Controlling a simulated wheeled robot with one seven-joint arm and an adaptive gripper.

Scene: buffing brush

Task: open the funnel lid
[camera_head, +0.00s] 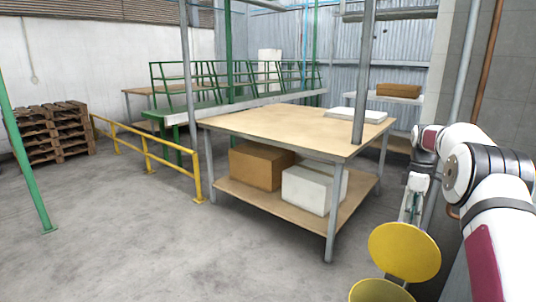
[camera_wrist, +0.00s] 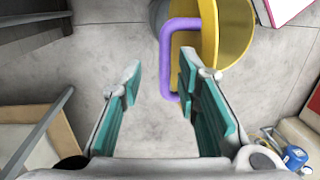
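The yellow funnel lid (camera_head: 404,252) stands tilted up at the lower right of the head view, above a second yellow round part, seemingly the funnel (camera_head: 380,291), cut off by the frame edge. In the wrist view the lid (camera_wrist: 209,30) shows nearly edge-on, with the yellow funnel inside (camera_wrist: 236,38) to its right. A purple handle (camera_wrist: 166,62) sticks out leftward from the lid. My gripper (camera_wrist: 159,80) is open with teal pads and holds nothing. The handle's upright part lies between the fingers in the picture, closer to the right one; its lower end meets that finger's outline. Contact cannot be told.
A wooden-topped table (camera_head: 285,125) with boxes on its lower shelf stands left of the lid. A yellow rail (camera_head: 147,155) and pallets (camera_head: 50,133) are farther left. In the wrist view, small items (camera_wrist: 293,157) lie at lower right. Open concrete floor fills the front left.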

